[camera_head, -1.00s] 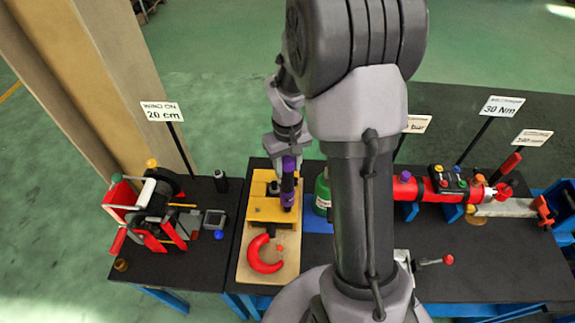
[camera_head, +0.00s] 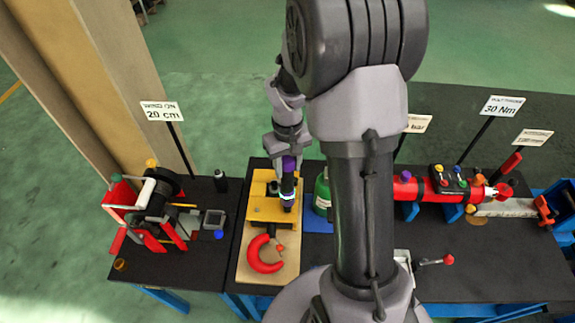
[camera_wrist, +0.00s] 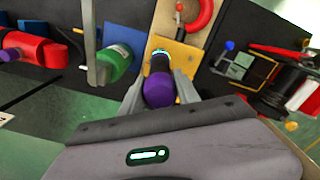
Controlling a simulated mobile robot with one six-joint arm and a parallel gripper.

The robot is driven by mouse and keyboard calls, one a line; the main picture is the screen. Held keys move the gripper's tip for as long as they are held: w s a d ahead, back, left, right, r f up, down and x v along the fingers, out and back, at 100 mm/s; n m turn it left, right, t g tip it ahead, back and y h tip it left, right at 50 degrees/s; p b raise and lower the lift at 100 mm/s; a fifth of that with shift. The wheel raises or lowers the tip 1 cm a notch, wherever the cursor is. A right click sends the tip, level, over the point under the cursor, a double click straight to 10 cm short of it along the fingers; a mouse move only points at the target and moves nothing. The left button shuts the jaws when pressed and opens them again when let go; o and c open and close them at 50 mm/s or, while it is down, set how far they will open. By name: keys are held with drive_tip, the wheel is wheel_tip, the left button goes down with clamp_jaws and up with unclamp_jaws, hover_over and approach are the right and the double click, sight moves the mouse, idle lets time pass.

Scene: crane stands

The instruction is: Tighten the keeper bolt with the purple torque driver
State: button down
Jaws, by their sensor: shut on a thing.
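The purple torque driver (camera_head: 288,180) stands roughly upright, with a purple top, a dark body and a bright ring low down. My gripper (camera_head: 288,160) is shut on its upper part. In the wrist view the purple cap (camera_wrist: 159,88) sits between the two fingers (camera_wrist: 159,80), and a green ring (camera_wrist: 160,53) glows beyond it. The driver's low end is over the yellow block (camera_head: 262,209) on the wooden board (camera_head: 248,268). The keeper bolt is not visible; the driver hides the spot under its tip. A red hook (camera_head: 263,265) lies at the board's front.
A red-framed winch (camera_head: 150,215) stands at the left. A green bottle (camera_head: 322,190) stands close right of the board. A red cylinder (camera_head: 415,188) and a sign reading 30 Nm (camera_head: 500,107) are farther right. My arm hides the bench's middle.

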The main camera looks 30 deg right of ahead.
sight(288, 160)
drive_tip(key=shift+r, duration=0.1)
drive_tip(key=shift+r+p, duration=2.05)
drive_tip(key=shift+r, duration=0.5)
